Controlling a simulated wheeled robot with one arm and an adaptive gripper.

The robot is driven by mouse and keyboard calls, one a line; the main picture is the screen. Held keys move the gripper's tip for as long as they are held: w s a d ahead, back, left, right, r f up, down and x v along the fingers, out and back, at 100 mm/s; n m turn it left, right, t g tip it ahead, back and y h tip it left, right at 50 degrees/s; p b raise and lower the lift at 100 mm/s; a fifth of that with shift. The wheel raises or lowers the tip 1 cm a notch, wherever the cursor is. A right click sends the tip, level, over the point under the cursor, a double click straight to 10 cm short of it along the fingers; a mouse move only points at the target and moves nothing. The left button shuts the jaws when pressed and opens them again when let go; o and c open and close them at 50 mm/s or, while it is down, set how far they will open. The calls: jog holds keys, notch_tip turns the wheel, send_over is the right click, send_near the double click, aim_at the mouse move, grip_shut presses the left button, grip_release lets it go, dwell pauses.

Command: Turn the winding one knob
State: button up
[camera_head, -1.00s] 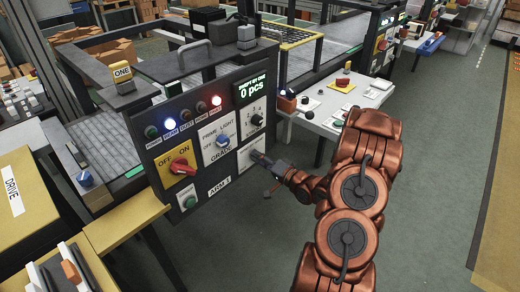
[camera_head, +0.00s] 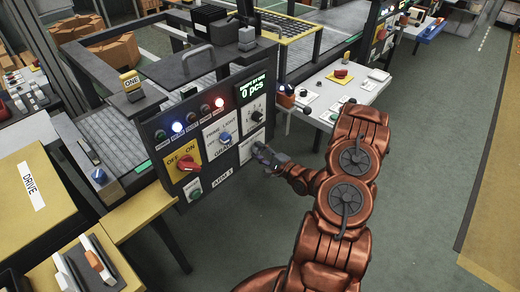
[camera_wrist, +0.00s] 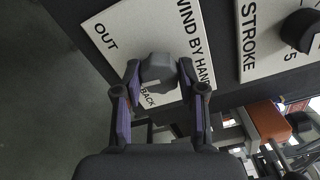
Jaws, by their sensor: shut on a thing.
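In the wrist view a grey knob (camera_wrist: 157,68) sits on a white plate (camera_wrist: 120,32) marked "WIND BY HAND", "OUT" and "BACK". My gripper (camera_wrist: 158,82) is shut on this knob, one finger on each side. In the head view my gripper (camera_head: 266,154) is up against the lower right of the dark upright panel (camera_head: 222,180), and it hides the knob there. The white plate (camera_head: 249,146) shows partly behind it.
Next to it on the panel are a red switch (camera_head: 187,163), a blue knob (camera_head: 224,138), a black knob (camera_head: 256,116) and a green button (camera_head: 194,194). A white side table (camera_head: 352,94) stands to the right. Green floor (camera_head: 440,150) is clear beyond my arm.

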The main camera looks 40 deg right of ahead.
jog(key=shift+m, duration=0.4)
jog(key=o, duration=1.1)
jog(key=shift+o, duration=0.2)
jog(key=shift+s, duration=0.1)
jog(key=v, duration=1.1)
jog(key=shift+s, duration=0.4)
jog(key=shift+d, duration=0.15)
